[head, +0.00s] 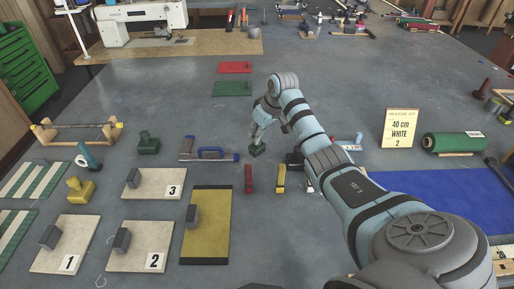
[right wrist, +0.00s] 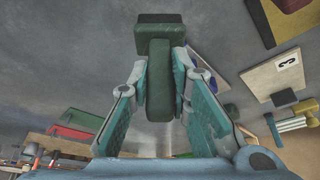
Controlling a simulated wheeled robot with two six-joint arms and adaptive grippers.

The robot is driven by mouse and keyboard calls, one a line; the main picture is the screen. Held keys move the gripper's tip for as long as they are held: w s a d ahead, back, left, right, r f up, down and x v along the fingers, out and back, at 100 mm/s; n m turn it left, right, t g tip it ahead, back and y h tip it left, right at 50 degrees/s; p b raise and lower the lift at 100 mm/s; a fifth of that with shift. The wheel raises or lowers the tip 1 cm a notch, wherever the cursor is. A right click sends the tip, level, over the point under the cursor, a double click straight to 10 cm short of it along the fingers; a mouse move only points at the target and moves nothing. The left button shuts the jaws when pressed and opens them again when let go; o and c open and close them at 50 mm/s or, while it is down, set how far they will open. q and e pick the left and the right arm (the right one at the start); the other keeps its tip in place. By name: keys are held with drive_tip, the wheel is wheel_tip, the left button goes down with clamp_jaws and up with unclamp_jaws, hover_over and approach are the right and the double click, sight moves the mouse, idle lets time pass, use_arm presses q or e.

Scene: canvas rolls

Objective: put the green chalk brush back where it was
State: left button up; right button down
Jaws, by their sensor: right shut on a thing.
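In the right wrist view, the two fingers of my right gripper (right wrist: 160,85) close on the upright green handle of the brush (right wrist: 159,95) from both sides. The brush's wider green block and dark pad are at the far end. A red brush-like piece (head: 248,179) and a yellow one (head: 281,179) stand just in front of the held brush. My left gripper is not in view.
A green mat (head: 232,89) and a red mat (head: 235,67) lie farther back. A blue-handled tool (head: 210,154) and a green stamp-like piece (head: 148,143) are to the left. Numbered boards (head: 155,185) lie front left. A green roll (head: 453,142) and blue sheet (head: 440,190) are right.

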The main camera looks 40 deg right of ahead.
sight(259, 147)
drive_tip(key=shift+a+f, duration=0.1)
drive_tip(key=shift+f, duration=0.55)
drive_tip(key=shift+s+f, duration=0.15)
drive_tip(key=shift+f, duration=0.2)
drive_tip(key=f, duration=0.4)
drive_tip(key=shift+s, duration=0.2)
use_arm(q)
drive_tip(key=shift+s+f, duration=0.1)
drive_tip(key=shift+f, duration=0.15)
use_arm(e)
drive_tip(key=shift+w, duration=0.15)
drive_tip(key=shift+f, duration=0.1)
drive_tip(key=c, duration=1.5)
unclamp_jaws()
